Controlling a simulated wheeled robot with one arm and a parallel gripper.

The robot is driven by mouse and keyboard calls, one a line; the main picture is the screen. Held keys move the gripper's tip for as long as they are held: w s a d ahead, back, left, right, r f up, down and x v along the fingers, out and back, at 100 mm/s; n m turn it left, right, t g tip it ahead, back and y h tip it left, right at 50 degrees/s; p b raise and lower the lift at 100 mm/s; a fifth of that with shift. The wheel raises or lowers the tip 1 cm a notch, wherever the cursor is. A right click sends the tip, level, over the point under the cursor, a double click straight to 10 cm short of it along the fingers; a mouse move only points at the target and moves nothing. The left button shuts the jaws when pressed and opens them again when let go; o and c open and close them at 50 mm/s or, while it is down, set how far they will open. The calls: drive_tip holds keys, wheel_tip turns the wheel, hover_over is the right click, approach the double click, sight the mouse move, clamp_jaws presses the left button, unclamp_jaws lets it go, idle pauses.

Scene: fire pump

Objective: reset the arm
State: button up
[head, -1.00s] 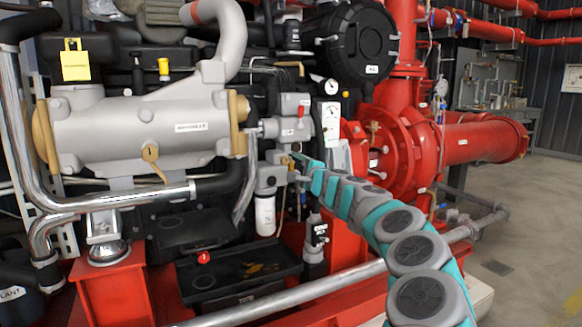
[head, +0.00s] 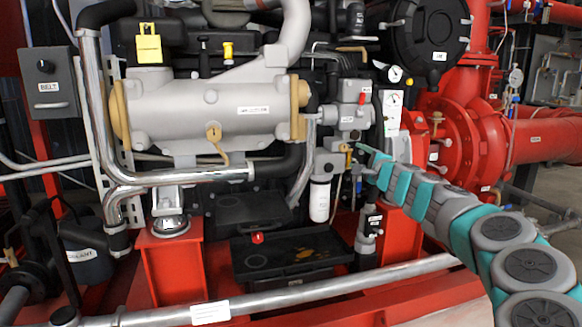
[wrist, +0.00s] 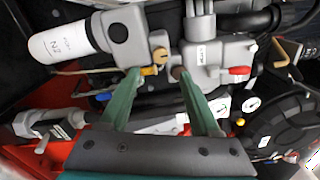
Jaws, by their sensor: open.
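My gripper (wrist: 160,76) shows in the wrist view as two green fingers, spread apart with nothing between them. In the head view my teal and grey arm comes in from the lower right, and my gripper (head: 363,153) is at its far end, small and partly merged with the pump fittings. The fingertips are close to a small yellow valve handle (wrist: 150,71) and a grey valve block (wrist: 207,60). I cannot tell whether they touch anything. The block also carries a red lever (wrist: 240,71).
A white filter canister (head: 319,201) hangs below the fittings. A grey heat exchanger (head: 215,108) and chrome pipes stand to the left. A black tray (head: 290,255) and a long silver rail (head: 290,296) lie below. Red pump piping (head: 465,135) is on the right.

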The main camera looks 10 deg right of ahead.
drive_tip(key=s+a+r+n+g+y, duration=0.1)
drive_tip(key=s+a+r+n+y, duration=0.15)
drive_tip(key=a, duration=0.55)
drive_tip(key=s+a+r+n+g+y, duration=0.1)
drive_tip(key=s+a+r+n+y, duration=0.2)
drive_tip(key=a, duration=0.4)
drive_tip(key=s+a+r+n+g+y, duration=0.1)
drive_tip(key=s+a+n+y, duration=0.15)
drive_tip(key=a+n, duration=0.4)
drive_tip(key=s+a+f+n+g+y, duration=0.1)
drive_tip(key=s+a+f+n+g, duration=0.25)
drive_tip(key=s+a, duration=0.4)
drive_tip(key=s+a+f+n+g, duration=0.2)
drive_tip(key=s+a+f+g, duration=0.15)
drive_tip(key=s+a, duration=0.45)
drive_tip(key=s+f+n+g+h, duration=0.4)
drive_tip(key=s+f+g, duration=0.1)
drive_tip(key=s+f, duration=1.05)
drive_tip(key=s+d+f+g+h, duration=0.2)
drive_tip(key=s+d+f, duration=0.3)
drive_tip(key=s, duration=0.3)
drive_tip(key=s+d+f+g+h, duration=0.2)
drive_tip(key=s+d+f+h, duration=0.1)
drive_tip(key=s+d+f, duration=0.2)
drive_tip(key=s+d, duration=0.2)
drive_tip(key=s, duration=0.2)
drive_tip(key=shift+s+f+m+g+h, duration=0.15)
drive_tip(key=shift+s+m+g+h, duration=0.15)
drive_tip(key=shift+m+g, duration=0.1)
